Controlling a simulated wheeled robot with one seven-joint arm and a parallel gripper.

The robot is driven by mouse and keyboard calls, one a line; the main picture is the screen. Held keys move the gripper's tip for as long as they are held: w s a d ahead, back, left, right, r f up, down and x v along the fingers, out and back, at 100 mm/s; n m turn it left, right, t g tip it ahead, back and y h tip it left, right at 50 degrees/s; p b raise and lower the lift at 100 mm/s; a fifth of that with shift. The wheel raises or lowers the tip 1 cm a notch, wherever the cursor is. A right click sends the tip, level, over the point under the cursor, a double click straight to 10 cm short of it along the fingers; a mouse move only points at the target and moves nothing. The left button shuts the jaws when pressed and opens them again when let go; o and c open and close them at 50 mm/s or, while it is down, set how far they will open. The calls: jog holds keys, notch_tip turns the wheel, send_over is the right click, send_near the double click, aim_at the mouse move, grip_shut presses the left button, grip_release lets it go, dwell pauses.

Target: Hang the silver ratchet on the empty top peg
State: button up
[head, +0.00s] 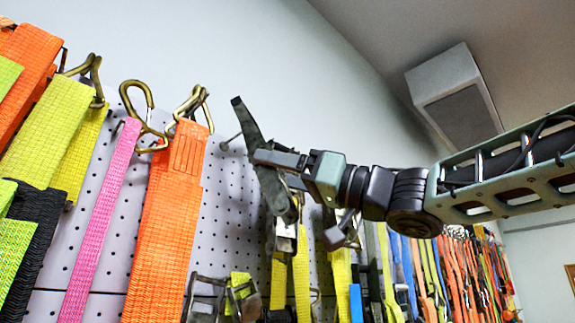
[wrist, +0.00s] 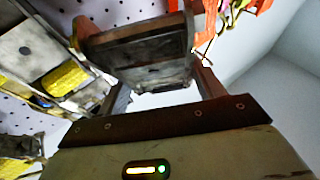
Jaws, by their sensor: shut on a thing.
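The silver ratchet (head: 273,188) looks dark grey in the head view and stands out in front of the pegboard, its long end tilted up and to the left. My gripper (head: 270,160) is shut on it around its middle. In the wrist view the ratchet (wrist: 140,62) sits between my two fingers, with its far side hidden. A bare peg with a round tip (head: 225,146) shows just left of the ratchet's upper part. The ratchet overlaps it in the picture; I cannot tell how far apart they are in depth.
An orange strap (head: 168,225) with a brass hook hangs left of the peg, beside a pink strap (head: 98,225). More ratchets and yellow straps (head: 301,275) hang below and right, close under my gripper. The wall above is clear. A grey box (head: 455,95) is at the ceiling.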

jog(key=shift+w+a, duration=0.55)
jog(key=shift+a, duration=0.1)
jog(key=shift+w+a+f, duration=0.35)
jog(key=shift+a+f, duration=0.05)
jog(key=shift+f, duration=0.2)
jog(key=o, duration=1.6)
jog(key=shift+w+f, duration=0.1)
jog(key=shift+f, duration=0.05)
